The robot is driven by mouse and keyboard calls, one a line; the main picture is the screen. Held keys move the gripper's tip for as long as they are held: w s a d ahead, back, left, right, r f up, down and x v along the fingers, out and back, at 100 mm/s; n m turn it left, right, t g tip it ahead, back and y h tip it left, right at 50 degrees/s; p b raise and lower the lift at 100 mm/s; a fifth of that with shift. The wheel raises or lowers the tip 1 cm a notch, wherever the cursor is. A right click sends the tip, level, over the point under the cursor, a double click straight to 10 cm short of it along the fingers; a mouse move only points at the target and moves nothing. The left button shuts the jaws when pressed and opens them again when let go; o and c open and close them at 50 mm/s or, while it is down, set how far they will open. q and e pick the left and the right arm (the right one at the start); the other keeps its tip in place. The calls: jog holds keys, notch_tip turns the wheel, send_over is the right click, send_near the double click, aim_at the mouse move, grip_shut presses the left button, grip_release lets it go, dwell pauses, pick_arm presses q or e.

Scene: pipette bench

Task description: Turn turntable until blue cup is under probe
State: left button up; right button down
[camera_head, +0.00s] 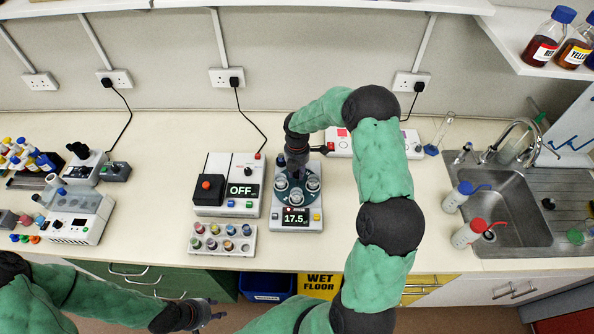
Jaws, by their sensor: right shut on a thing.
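The turntable (308,200) is a dark teal disc on a grey device whose display reads 17.5. Several pale cups stand on it, including a front cup (296,198) and a right cup (312,183). I cannot tell which cup is blue. My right gripper (297,172) points down over the middle of the disc, shut on a part of the turntable that it hides. A dark piece with a red part (325,149) shows just right of the gripper; the probe is not clearly visible. My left gripper (215,311) is open and empty, low in front of the bench.
A device reading OFF (241,189) stands left of the turntable, with a rack of coloured vials (222,250) in front of it. A white panel (340,143) lies behind. My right arm passes close on the right. A sink (505,215) is farther right.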

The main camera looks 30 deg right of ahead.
dwell(0.4)
jog(key=c, duration=1.2)
grip_release()
jog(key=shift+c, duration=0.2)
notch_tip(320, 180, up, 12)
